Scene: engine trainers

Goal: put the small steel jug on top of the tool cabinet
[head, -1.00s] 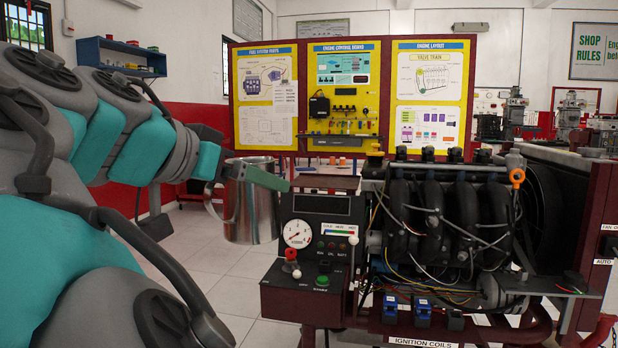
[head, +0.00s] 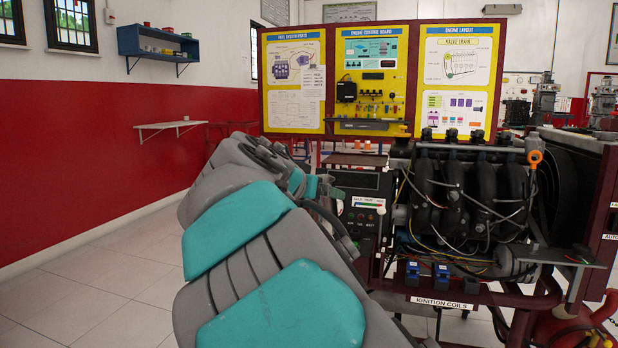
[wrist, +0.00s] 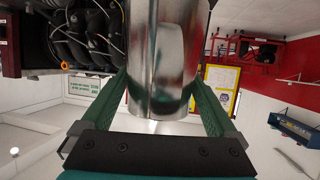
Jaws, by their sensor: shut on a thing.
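The small steel jug (wrist: 165,50) is a shiny cylinder in the upper middle of the wrist view, cut off by the top edge. My gripper (wrist: 158,85) has its green fingers on either side of it and is shut on it. In the head view the jug is hidden behind my arm, and my gripper cannot be clearly made out there. I cannot make out a tool cabinet for certain in either view.
An engine trainer (head: 460,200) with a control panel stands close on the right, beside my arm. A yellow display board (head: 380,80) is behind it. A blue wall shelf (head: 158,42) and a white shelf (head: 168,126) are on the left wall. The tiled floor (head: 90,285) at left is clear.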

